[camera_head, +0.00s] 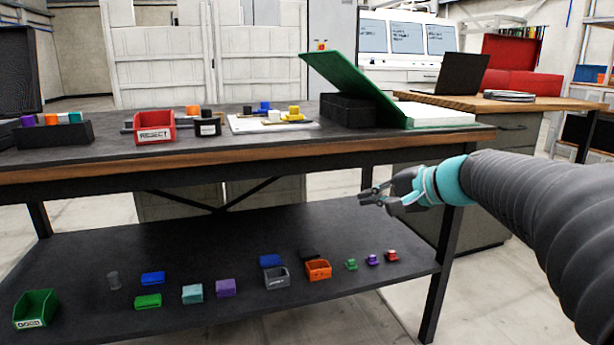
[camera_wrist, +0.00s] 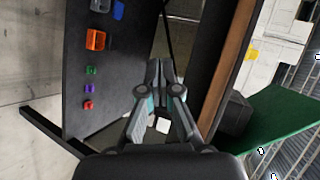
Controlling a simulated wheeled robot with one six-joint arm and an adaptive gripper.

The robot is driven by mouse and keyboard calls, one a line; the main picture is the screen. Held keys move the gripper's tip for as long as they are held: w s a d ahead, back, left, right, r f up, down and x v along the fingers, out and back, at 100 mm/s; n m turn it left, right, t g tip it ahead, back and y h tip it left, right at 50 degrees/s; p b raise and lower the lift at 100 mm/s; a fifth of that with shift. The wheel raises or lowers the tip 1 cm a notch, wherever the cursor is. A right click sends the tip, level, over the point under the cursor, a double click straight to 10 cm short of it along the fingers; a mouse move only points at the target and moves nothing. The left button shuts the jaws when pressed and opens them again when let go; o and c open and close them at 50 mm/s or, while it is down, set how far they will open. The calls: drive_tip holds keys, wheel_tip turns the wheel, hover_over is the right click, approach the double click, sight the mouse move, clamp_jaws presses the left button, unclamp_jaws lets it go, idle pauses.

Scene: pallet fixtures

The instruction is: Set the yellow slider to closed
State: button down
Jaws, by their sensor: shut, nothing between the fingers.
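A yellow piece with a knob (camera_head: 293,113), which looks like the yellow slider, sits on a white plate (camera_head: 248,127) on the workbench top. Whether it stands open or closed is too small to tell. A small yellow patch also shows in the wrist view (camera_wrist: 251,54), at the upper right. My gripper (camera_head: 366,194) is shut and empty, in front of the bench's front edge, below the top and to the right of the yellow piece. In the wrist view my gripper's fingertips (camera_wrist: 160,70) meet over the gap beside the bench edge.
A green sloping panel (camera_head: 350,84) over a black box (camera_head: 345,112) stands right of the plate. A red REJECT bin (camera_head: 154,134) and a black container (camera_head: 207,127) stand to its left. The lower shelf (camera_head: 200,245) holds several small bins and blocks.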

drive_tip(key=s+d+f+n+g+h+p, duration=0.15)
drive_tip(key=s+f+n+g+h, duration=0.35)
drive_tip(key=s+f, duration=0.9)
drive_tip(key=s+d+n+t+h+p, duration=0.1)
drive_tip(key=s+n+h+p, duration=0.1)
drive_tip(key=s, duration=1.2)
drive_tip(key=shift+d+r+n+t+h, duration=0.3)
drive_tip(key=shift+n+h, duration=0.3)
drive_tip(key=shift+h, duration=0.4)
